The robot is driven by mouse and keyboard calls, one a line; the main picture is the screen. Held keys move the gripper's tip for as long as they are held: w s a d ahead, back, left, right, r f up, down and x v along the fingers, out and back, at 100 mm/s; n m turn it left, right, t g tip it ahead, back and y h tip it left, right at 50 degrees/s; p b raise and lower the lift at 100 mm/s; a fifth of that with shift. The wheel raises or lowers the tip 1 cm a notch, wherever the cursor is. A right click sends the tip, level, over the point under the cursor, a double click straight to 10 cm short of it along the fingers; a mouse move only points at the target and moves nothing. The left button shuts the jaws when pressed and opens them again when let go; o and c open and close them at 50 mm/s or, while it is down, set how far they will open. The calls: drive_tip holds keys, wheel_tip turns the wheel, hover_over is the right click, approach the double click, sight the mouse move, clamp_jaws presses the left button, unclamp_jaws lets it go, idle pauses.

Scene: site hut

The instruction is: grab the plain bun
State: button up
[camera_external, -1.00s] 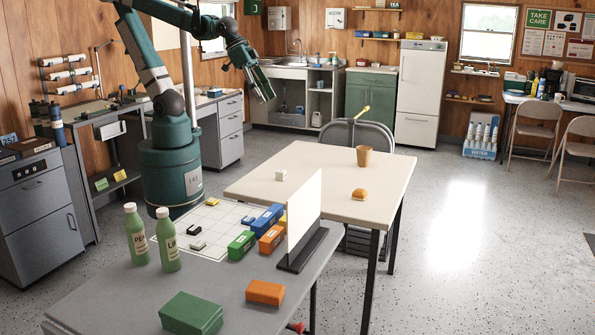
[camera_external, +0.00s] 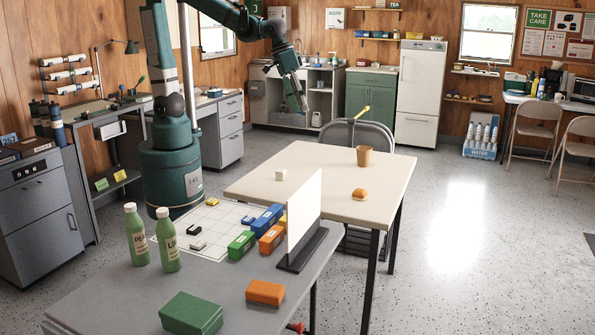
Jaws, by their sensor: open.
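The plain bun (camera_external: 359,194) is a small round golden-brown roll lying on the cream table (camera_external: 313,193), near its right side. My gripper (camera_external: 300,104) is open and empty, pointing down in the air above the back left part of that table. It is well above the bun and to its left in the picture, apart from everything on the table. Nothing hides the bun.
A brown cup (camera_external: 364,156) stands behind the bun, and a white cube (camera_external: 280,175) sits to its left. A white upright panel (camera_external: 303,212) stands on the grey table (camera_external: 130,293), among colored boxes and two green bottles (camera_external: 137,236).

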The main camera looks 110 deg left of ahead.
drive_tip(key=w+a+f+n+g, duration=0.1)
drive_tip(key=w+a+f+n, duration=0.15)
drive_tip(key=w+f, duration=0.4)
drive_tip(key=w+a+f+n+g, duration=0.1)
drive_tip(key=w+a+f+n, duration=0.15)
drive_tip(key=w+f, duration=0.4)
drive_tip(key=n+g+b, duration=0.1)
drive_tip(key=n+g, duration=0.1)
drive_tip(key=n, duration=0.2)
hover_over(360, 189)
drive_tip(key=f, duration=1.3)
drive_tip(key=shift+d+f, duration=0.3)
drive_tip(key=shift+d, duration=0.05)
drive_tip(key=shift+w+a+f, duration=0.15)
drive_tip(key=shift+w+f, duration=0.05)
drive_tip(key=shift+f, duration=0.35)
drive_tip(key=shift+f, duration=0.1)
drive_tip(key=shift+f, duration=1.2)
drive_tip(key=shift+f, duration=0.1)
drive_tip(key=shift+s+f+b, duration=0.1)
drive_tip(key=shift+f+b, duration=0.65)
drive_tip(key=shift+f, duration=1.8)
drive_tip(key=shift+c, duration=0.2)
